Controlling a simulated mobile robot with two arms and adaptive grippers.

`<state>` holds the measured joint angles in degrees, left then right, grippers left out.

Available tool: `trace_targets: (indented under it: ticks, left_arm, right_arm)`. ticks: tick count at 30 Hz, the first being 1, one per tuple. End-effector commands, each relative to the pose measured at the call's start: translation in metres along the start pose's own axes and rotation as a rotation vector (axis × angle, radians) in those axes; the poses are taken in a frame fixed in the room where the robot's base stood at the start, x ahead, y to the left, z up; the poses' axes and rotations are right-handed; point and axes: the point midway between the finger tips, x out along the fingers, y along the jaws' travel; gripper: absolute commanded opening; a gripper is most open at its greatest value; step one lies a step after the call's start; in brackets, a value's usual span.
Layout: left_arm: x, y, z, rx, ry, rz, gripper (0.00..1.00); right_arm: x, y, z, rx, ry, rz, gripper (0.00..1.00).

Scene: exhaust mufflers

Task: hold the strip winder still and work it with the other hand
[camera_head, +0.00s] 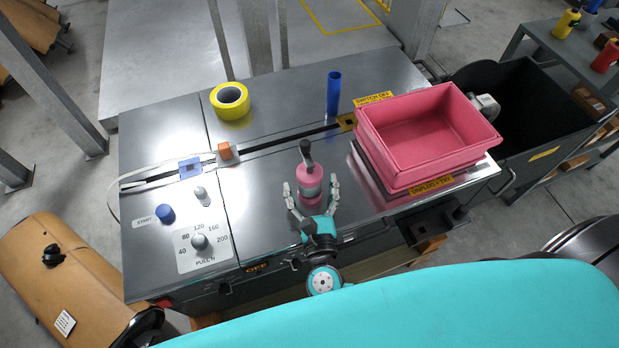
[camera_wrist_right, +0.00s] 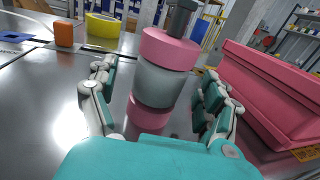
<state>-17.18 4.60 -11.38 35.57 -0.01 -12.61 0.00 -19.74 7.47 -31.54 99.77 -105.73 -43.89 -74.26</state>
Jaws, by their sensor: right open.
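The likely strip winder (camera_head: 309,181) is a pink and grey upright cylinder with a dark grip-like top, standing on the metal table near its front edge. My right gripper (camera_head: 311,187) is open, with one finger on each side of the cylinder's body. A narrow gap shows beside the cylinder at the fingers in the wrist view. My left gripper is not in view.
Pink stacked bins (camera_head: 426,132) stand right of the winder. A blue cylinder (camera_head: 333,93), yellow tape roll (camera_head: 230,101) and orange block (camera_head: 225,151) stand behind it. A control dial (camera_head: 199,242) is at left. The table (camera_head: 262,199) just left of the winder is clear.

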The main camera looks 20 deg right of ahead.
Motion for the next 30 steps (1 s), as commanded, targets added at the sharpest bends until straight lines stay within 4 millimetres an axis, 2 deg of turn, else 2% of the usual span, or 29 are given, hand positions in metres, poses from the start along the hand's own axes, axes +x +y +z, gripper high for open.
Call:
trace_targets:
  ticks: [6, 15, 17, 30]
  left_arm:
    - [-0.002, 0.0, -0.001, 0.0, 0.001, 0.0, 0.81]
    - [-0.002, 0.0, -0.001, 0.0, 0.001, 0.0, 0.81]
    - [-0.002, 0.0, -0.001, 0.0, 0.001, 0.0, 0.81]
    - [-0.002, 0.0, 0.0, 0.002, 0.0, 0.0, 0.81]
  right_arm:
    - [0.018, 0.0, 0.0, 0.0, 0.0, 0.0, 0.82]
    - [0.019, 0.0, -0.001, 0.0, 0.001, 0.0, 0.82]
    - [0.019, 0.0, -0.001, 0.0, 0.001, 0.0, 0.75]
    - [0.019, 0.0, 0.0, 0.001, 0.001, 0.0, 0.18]
